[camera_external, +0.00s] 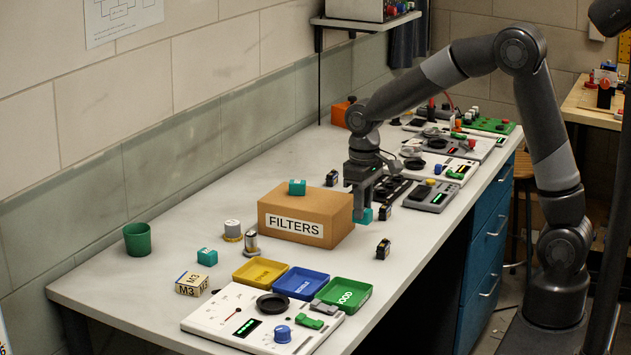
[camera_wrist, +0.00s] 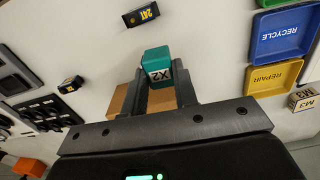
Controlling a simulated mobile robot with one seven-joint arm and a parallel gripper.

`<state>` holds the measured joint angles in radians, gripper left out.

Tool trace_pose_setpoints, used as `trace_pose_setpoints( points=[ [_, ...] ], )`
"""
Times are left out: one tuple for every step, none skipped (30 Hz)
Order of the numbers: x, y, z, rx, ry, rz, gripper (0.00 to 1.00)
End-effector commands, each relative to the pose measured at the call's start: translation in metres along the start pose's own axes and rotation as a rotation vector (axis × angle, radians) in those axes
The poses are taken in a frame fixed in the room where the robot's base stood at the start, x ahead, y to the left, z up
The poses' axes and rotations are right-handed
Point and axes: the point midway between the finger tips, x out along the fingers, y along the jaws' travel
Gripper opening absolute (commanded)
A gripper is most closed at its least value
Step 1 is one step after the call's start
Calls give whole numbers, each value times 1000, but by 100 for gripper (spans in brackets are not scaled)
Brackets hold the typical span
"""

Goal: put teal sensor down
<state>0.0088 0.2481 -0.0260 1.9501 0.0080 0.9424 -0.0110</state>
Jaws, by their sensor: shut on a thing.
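My gripper (camera_external: 364,210) is shut on a teal sensor (camera_external: 367,216), just off the right end of the cardboard FILTERS box (camera_external: 275,222). In the wrist view the teal sensor (camera_wrist: 157,60) shows a white X2 label between the fingertips of my gripper (camera_wrist: 162,83). I cannot tell how high it is above the bench (camera_external: 110,285). A second teal block (camera_external: 297,187) lies on top of the box. A third teal block (camera_external: 207,257) stands on the bench at the left. Part of the box (camera_wrist: 119,100) shows behind my fingers in the wrist view.
Small black blocks with yellow labels stand nearby, one to the right (camera_external: 384,249) and one behind the box (camera_external: 332,178). Yellow (camera_external: 259,272), blue (camera_external: 301,284) and green (camera_external: 343,294) trays sit in front. A green cup (camera_external: 137,239) is at the left. Panels crowd the back.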

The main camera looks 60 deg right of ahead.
Motion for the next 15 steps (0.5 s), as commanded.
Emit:
trace_pose_setpoints(
  points=[
    [-7,9,4,4,2,0,4],
    [-10,14,6,3,2,0,4],
    [-13,20,9,2,1,0,4],
    [-16,23,11,3,1,0,4],
    [-18,27,12,2,1,0,4],
    [-20,30,14,1,0,0,4],
    [-22,33,15,1,0,0,4],
    [-24,36,15,1,0,0,4],
    [-26,39,13,1,0,0,4],
    [-29,41,11,1,1,0,4],
    [-31,44,8,0,0,0,4],
    [-36,47,3,-1,1,0,4],
    [-39,50,-2,-1,2,0,4],
    [-43,53,-8,-2,1,0,4],
    [-49,58,-17,-3,2,0,4]
  ],
)
